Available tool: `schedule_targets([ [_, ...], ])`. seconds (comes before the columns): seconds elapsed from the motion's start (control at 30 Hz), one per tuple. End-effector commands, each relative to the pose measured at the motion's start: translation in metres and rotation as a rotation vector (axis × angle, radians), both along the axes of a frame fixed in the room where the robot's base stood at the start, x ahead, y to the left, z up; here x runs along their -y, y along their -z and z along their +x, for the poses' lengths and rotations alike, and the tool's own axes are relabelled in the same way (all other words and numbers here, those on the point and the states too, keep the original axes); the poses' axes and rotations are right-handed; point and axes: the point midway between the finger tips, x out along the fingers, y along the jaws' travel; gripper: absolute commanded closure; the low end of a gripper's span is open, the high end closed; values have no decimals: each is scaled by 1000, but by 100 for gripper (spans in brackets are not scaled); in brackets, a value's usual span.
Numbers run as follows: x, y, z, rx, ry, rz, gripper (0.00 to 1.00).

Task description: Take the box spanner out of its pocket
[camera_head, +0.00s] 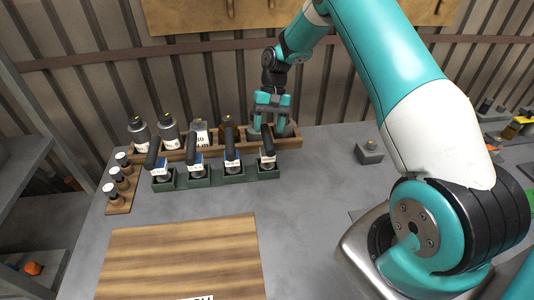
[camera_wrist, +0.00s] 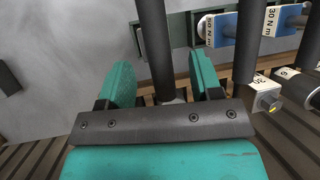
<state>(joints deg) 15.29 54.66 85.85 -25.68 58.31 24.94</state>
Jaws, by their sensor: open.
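My gripper (camera_head: 270,105) is over the right end of the long wooden rack (camera_head: 290,141). In the wrist view my gripper (camera_wrist: 160,80) has its two teal fingers spread apart. A dark upright bar (camera_wrist: 157,45) shows between them, apart from both fingers, with a grey round part (camera_wrist: 170,98) at its lower end. I cannot tell for sure which item is the box spanner. The right end of the rack is partly hidden by my gripper. The rightmost black-handled tool (camera_head: 267,143) stands in a green pocket (camera_head: 268,173) just in front of the rack.
Several black-handled tools stand in green pockets, and grey bottles (camera_head: 168,127) stand in the rack behind. A small rack (camera_head: 119,206) is at left, a wooden board (camera_head: 180,255) in front. A grey block (camera_head: 369,152) is at right. The middle of the table is clear.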

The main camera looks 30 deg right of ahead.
Motion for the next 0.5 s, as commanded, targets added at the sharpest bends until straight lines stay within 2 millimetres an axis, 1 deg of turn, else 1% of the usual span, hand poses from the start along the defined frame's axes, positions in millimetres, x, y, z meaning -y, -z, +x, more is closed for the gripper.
schedule_targets([
  [0.2,-8,29,-8,-5,0,1,41],
  [0.3,-11,38,-11,-3,-1,0,41],
  [0.5,-11,42,-11,-1,-1,1,41],
])
